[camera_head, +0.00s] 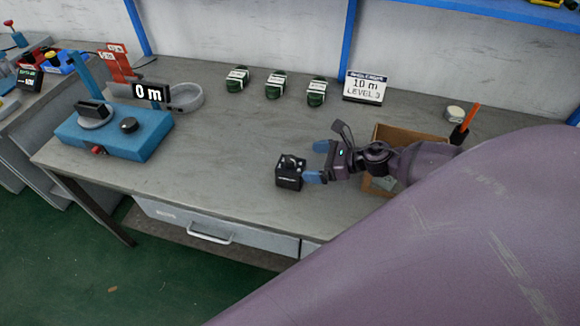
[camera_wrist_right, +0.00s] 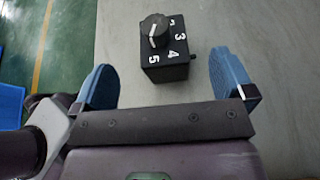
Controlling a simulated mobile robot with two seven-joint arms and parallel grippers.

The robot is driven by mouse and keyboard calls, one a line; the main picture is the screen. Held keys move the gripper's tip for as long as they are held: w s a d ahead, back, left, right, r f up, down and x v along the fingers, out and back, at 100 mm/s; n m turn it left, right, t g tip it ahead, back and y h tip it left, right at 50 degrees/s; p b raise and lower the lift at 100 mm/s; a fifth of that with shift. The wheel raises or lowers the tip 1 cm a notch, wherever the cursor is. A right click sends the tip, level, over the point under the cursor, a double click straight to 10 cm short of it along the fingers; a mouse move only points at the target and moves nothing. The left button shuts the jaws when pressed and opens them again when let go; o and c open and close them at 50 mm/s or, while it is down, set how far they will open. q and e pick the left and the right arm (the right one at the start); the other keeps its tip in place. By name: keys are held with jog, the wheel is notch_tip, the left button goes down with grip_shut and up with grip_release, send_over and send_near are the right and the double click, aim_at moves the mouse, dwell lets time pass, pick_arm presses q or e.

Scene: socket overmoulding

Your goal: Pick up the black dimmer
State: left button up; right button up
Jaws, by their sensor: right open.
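The black dimmer (camera_head: 289,174) is a small black box with a round knob on top, standing on the grey workbench. In the right wrist view the dimmer (camera_wrist_right: 164,52) shows white digits and a white line on its knob. My right gripper (camera_head: 317,162) is open, its blue fingers just right of the dimmer in the head view. In the right wrist view the gripper (camera_wrist_right: 164,85) has one finger to each side, with the dimmer ahead between and slightly beyond the tips. My left gripper is not in view.
A cardboard box (camera_head: 410,135) stands behind my right wrist, partly hidden. Green coils (camera_head: 276,86) and a "10 m" sign (camera_head: 365,87) stand along the back. A blue machine (camera_head: 115,133) with a "0 m" display is at the left. The bench (camera_head: 215,155) between is clear.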

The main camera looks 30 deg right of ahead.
aim_at(293, 158)
jog(key=x, duration=0.4)
jog(key=p+x, duration=0.1)
jog(key=x, duration=0.1)
jog(key=shift+w+a+r, duration=0.15)
jog(key=shift+w+a, duration=0.1)
jog(key=shift+w, duration=0.15)
jog(key=shift+w+a+f, duration=0.25)
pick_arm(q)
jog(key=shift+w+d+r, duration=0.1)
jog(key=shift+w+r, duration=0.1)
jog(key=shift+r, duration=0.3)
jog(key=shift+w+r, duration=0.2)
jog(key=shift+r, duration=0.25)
pick_arm(e)
jog(key=c, duration=1.3)
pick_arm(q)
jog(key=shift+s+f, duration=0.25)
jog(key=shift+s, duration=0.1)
pick_arm(e)
jog(key=shift+r, duration=0.15)
